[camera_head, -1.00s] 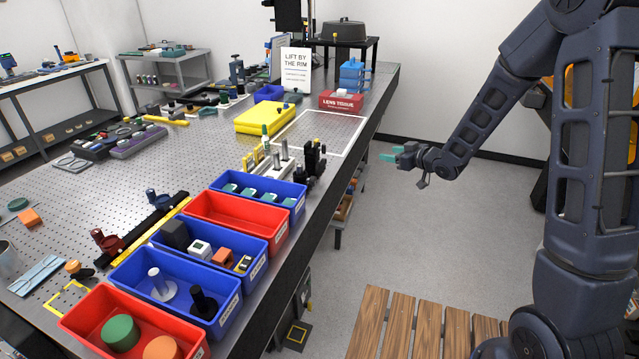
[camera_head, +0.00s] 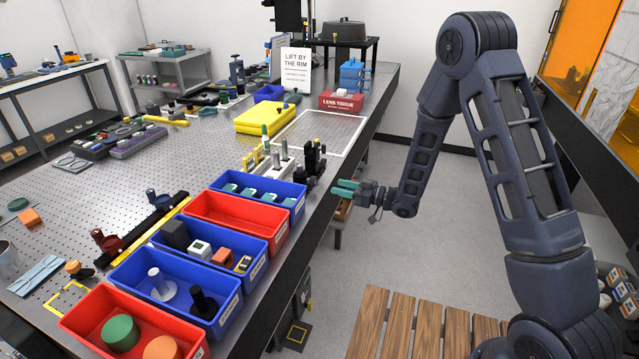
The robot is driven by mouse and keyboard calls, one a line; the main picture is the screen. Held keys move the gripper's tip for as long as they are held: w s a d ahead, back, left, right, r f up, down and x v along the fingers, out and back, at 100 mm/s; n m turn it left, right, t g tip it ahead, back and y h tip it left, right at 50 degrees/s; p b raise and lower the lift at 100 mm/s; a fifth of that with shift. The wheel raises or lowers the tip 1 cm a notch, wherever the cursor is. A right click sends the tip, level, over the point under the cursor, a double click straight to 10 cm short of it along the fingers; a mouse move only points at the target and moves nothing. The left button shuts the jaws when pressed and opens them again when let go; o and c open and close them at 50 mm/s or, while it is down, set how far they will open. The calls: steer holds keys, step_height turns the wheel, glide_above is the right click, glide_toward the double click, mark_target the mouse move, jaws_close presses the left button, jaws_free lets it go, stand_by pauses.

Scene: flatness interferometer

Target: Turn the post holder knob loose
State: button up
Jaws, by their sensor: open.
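My gripper (camera_head: 346,189) has teal fingertips and is open and empty. It is just right of the table's edge, pointing left towards the table. A black upright mount (camera_head: 313,160) stands on the table beyond the blue bin, left of and behind my gripper, with a gap between them. Silver posts (camera_head: 284,151) stand beside it. A dark red holder (camera_head: 108,241) and a blue holder (camera_head: 152,196) sit by a black rail at the left. The post holder knob is too small to make out, and I cannot tell which holder bears it.
Blue and red bins line the table's near edge, including a blue bin (camera_head: 259,184) with teal pieces and an empty red bin (camera_head: 201,211). A yellow case (camera_head: 264,118) and a red tissue box (camera_head: 341,101) stand farther back. The floor (camera_head: 430,240) under my arm is clear.

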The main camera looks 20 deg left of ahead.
mark_target(315, 181)
steer(key=a, duration=0.8)
steer(key=shift+w+a, duration=0.2)
steer(key=shift+a, duration=0.05)
steer(key=c, duration=1)
